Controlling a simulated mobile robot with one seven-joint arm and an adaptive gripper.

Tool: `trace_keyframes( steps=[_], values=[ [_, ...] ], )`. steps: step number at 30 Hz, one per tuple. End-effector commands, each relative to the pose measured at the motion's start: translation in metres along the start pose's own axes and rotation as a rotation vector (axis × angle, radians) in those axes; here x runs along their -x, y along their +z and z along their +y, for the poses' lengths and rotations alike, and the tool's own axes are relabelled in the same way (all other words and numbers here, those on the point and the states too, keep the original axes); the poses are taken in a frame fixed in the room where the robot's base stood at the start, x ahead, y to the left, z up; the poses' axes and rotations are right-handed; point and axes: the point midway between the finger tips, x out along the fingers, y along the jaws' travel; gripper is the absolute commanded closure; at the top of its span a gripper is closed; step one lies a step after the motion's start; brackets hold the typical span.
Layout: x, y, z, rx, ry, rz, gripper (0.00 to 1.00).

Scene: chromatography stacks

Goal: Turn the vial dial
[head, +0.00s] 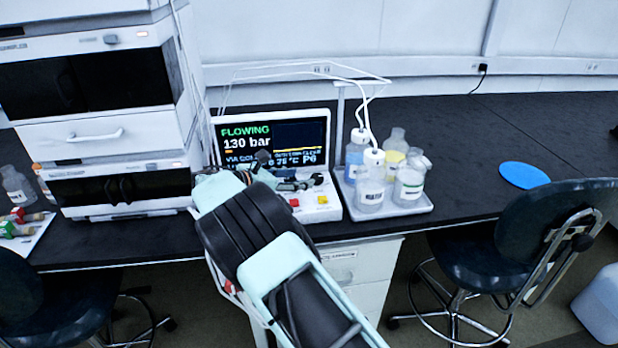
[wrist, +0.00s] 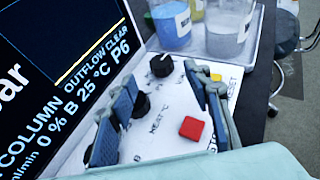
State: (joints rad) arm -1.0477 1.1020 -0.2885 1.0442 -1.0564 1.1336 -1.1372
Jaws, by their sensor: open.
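The control console shows a dark screen (head: 270,143) reading FLOWING, 130 bar and P6. In the wrist view its white panel carries a black dial with a white pointer (wrist: 161,66) at the far end, and another black dial (wrist: 141,104) nearer, by a HEAT °C label. I cannot read which is marked vial. My gripper (wrist: 160,80) is open over the panel, one finger on each side of the far dial, with no clear contact. The left finger partly covers the nearer dial. In the head view my gripper (head: 286,172) hangs over the console front.
A red button (wrist: 191,128) sits between the fingers, close to the right one. A yellow button (wrist: 216,77) marked RESET lies beyond the right finger. A tray (head: 413,207) of bottles stands right of the console; the stacked instrument (head: 98,135) stands left.

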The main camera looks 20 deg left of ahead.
Motion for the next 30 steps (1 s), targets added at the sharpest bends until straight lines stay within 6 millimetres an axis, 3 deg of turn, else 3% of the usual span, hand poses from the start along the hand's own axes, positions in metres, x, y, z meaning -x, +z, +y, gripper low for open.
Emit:
trace_keyframes(
  steps=[3,9,25,30],
  values=[
    [0.024,0.0,0.001,0.0,0.002,0.0,0.55],
    [0.045,0.0,0.0,-0.001,0.0,-0.001,0.55],
    [0.048,0.001,0.0,-0.002,-0.001,-0.001,0.55],
    [0.05,0.026,-0.004,-0.087,0.004,0.031,0.55]
  ],
)
